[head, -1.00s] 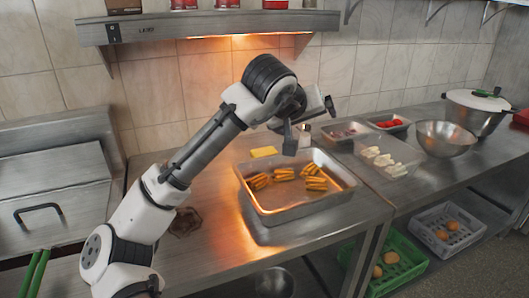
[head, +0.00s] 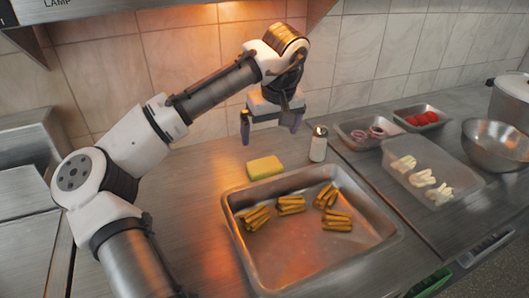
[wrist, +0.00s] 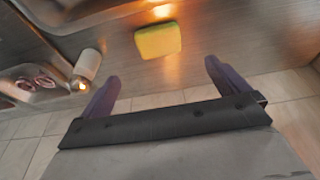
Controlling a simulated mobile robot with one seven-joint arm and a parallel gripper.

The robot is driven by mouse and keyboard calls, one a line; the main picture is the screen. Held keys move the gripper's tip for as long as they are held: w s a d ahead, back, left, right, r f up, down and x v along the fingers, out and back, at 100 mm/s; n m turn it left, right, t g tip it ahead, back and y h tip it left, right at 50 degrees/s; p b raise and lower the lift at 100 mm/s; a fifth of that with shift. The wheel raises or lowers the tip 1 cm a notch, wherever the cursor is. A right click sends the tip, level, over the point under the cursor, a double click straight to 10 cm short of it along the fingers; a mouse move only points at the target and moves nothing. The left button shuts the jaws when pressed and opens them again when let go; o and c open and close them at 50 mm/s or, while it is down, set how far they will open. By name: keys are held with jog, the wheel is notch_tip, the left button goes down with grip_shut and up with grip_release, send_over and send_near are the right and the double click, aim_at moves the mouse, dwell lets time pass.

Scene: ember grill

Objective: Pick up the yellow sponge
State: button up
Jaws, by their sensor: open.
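The yellow sponge (head: 264,167) lies flat on the steel counter, behind the back left corner of the metal tray. It also shows in the wrist view (wrist: 158,40), beyond and between my fingertips, with a gap to them. My gripper (head: 271,133) is open and empty. It hangs above the counter, over and a little behind the sponge. Its two purple fingers (wrist: 162,78) are spread wide in the wrist view. Nothing hides the sponge.
A metal tray (head: 282,265) with several bundles of fries stands in front of the sponge. A white shaker (head: 318,145) stands to the right of the sponge. Containers of onion rings, tomatoes and white pieces stand farther right. The tiled wall (head: 190,55) is close behind.

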aim_at(265, 164)
jog(key=p+x, duration=0.1)
jog(key=x, duration=0.3)
jog(key=p+x, duration=0.1)
jog(key=x, duration=0.4)
jog(key=p+x, duration=0.1)
jog(key=x, duration=0.4)
jog(key=shift+w+d+r, duration=0.1)
jog(key=shift+w, duration=0.15)
jog(key=c, duration=0.8)
jog(key=shift+s+r, duration=0.1)
jog(key=shift+r, duration=0.05)
jog(key=shift+r, duration=0.1)
jog(key=b+v, duration=0.1)
jog(key=v, duration=0.2)
jog(key=w+b+v, duration=0.1)
jog(key=v, duration=0.2)
jog(key=shift+w+r, duration=0.15)
jog(key=s+d+b, duration=0.2)
jog(key=s+d, duration=0.1)
jog(key=s, duration=0.6)
jog(key=s+d+b, duration=0.3)
jog(key=s+d, duration=0.1)
jog(key=s, duration=0.5)
jog(key=shift+r, duration=0.25)
